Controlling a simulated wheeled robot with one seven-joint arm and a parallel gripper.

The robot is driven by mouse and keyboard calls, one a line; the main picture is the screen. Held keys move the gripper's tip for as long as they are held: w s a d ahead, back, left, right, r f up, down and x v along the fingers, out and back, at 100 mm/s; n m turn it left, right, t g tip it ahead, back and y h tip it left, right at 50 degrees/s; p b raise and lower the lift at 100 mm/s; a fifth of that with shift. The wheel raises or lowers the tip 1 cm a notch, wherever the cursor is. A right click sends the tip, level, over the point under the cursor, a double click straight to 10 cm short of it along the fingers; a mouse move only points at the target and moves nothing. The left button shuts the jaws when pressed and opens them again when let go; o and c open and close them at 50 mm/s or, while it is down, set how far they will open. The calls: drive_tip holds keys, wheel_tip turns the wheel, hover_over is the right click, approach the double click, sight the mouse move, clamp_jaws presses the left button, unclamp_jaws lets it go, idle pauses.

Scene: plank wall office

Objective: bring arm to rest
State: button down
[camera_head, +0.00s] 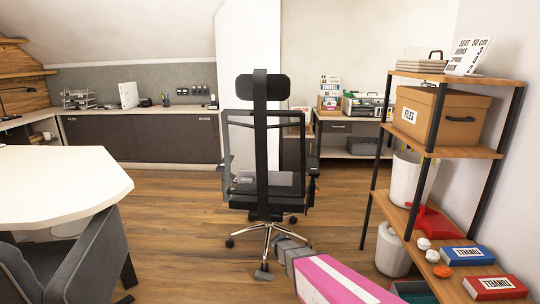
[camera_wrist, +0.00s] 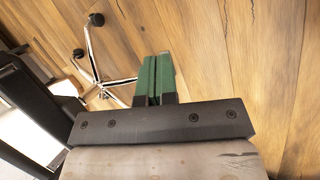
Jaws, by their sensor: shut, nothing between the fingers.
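My arm shows at the bottom of the head view as a pink and white link reaching up and left. My gripper (camera_head: 287,248) is at its end, grey, low over the wood floor near the base of the office chair (camera_head: 260,160). In the wrist view my gripper (camera_wrist: 155,80) has two green fingers pressed together, with nothing between them. The chair's star base (camera_wrist: 98,65) lies beyond the fingers to the left. Whether the gripper touches the chair's base cannot be told.
A shelf rack (camera_head: 440,152) with a files box (camera_head: 465,120), red and blue boxes and a white bin (camera_head: 392,252) stands right. A white table (camera_head: 60,185) and a grey chair (camera_head: 75,265) stand left. Floor (camera_head: 185,215) is clear between table and office chair.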

drive_tip(key=s+d+r+m+g+y, duration=0.1)
drive_tip(key=s+d+r+m+y, duration=0.1)
drive_tip(key=s+d+r+m, duration=0.2)
drive_tip(key=s+d+r+m+g+y, duration=0.2)
drive_tip(key=s+d+r+m, duration=0.2)
drive_tip(key=s+r+m, duration=0.6)
drive_tip(key=s+r, duration=0.4)
drive_tip(key=s, duration=0.1)
drive_tip(key=shift+s+d+r+g, duration=0.15)
drive_tip(key=shift+s+d+g, duration=0.05)
drive_tip(key=shift+d+g, duration=0.1)
